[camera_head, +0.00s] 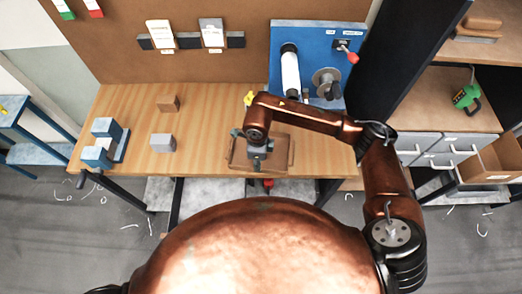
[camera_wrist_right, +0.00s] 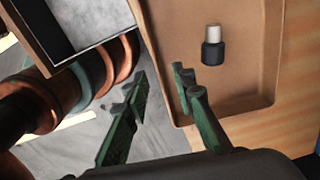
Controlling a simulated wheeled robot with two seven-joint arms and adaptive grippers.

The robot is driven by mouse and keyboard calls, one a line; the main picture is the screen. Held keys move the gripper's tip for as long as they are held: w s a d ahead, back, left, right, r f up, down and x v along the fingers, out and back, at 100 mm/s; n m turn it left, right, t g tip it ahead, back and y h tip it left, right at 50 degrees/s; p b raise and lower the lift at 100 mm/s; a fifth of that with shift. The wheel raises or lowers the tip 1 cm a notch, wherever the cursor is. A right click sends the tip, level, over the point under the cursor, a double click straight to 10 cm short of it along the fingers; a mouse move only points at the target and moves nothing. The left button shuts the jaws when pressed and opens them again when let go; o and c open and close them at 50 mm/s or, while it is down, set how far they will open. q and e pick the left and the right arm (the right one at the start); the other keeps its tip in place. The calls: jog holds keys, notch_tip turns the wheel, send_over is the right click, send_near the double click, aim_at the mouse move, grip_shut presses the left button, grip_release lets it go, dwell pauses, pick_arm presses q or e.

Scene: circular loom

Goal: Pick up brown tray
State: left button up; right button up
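The brown tray (camera_head: 236,155) lies near the front edge of the wooden table, below the blue panel. My right gripper (camera_head: 257,163) is over the tray's front side in the head view and covers part of it. In the right wrist view, the tray (camera_wrist_right: 250,65) fills the upper right. My right gripper (camera_wrist_right: 160,75) is open there, its green fingers apart on either side of the tray's near rim. I cannot tell whether they touch it. My left gripper is not in view.
The blue panel (camera_head: 310,45) with a white roll (camera_head: 290,72) and a crank stands behind the tray. Bare table lies left of the tray.

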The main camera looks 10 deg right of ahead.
jog(key=shift+s+a+f+p, duration=0.15)
jog(key=shift+f+p, duration=0.55)
jog(key=shift+f, duration=2.05)
jog(key=shift+c, duration=0.7)
grip_shut()
